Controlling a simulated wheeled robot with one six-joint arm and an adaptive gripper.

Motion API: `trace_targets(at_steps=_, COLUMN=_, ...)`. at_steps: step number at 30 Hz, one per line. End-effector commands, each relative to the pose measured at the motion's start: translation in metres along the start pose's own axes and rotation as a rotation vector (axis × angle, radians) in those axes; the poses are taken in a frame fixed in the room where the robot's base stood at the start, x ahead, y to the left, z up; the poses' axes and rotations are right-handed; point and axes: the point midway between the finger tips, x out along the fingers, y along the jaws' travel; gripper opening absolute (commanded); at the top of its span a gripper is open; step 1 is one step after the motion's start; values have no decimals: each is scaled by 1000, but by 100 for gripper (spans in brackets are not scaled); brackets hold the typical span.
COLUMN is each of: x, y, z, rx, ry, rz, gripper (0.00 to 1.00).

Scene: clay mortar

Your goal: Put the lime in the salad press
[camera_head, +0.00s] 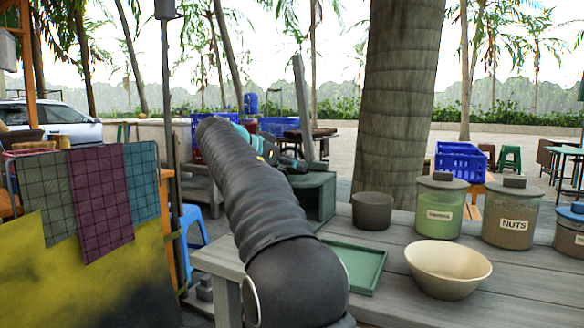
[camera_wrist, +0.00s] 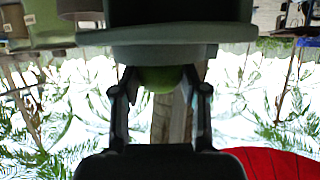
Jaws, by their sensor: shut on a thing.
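My gripper (camera_wrist: 160,88) is shut on the lime (camera_wrist: 160,79), a round green thing partly seen between the fingertips in the wrist view, which is upside down. A dark green body with a wide rim (camera_wrist: 160,50), which looks like the salad press, fills the picture just past the lime and hides part of it. In the head view the green press (camera_head: 318,190) stands behind my arm, with a grey lever (camera_head: 302,100) raised upright. My gripper (camera_head: 293,164) shows small and dark near its top. The lime is hidden in the head view. I cannot tell whether the lime touches the press.
The grey wooden table (camera_head: 520,290) holds a green tray (camera_head: 362,268), a dark bowl-shaped pot (camera_head: 372,211), a cream bowl (camera_head: 447,270), a green-filled jar (camera_head: 440,208) and a nuts jar (camera_head: 510,215). A tree trunk (camera_head: 393,100) stands behind. Cloths (camera_head: 98,200) hang at left.

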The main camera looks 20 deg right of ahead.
Motion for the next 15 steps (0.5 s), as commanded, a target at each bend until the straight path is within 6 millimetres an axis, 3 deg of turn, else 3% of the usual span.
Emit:
trace_targets(at_steps=6, x=2, y=0, z=4, rx=0, ry=0, rz=0, gripper=9)
trace_targets(at_steps=7, x=1, y=0, z=3, rx=0, ry=0, rz=0, gripper=51)
trace_targets(at_steps=9, x=1, y=0, z=3, rx=-1, ry=0, rz=0, gripper=68)
trace_targets(at_steps=15, x=1, y=0, z=3, rx=-1, ry=-1, rz=0, gripper=68)
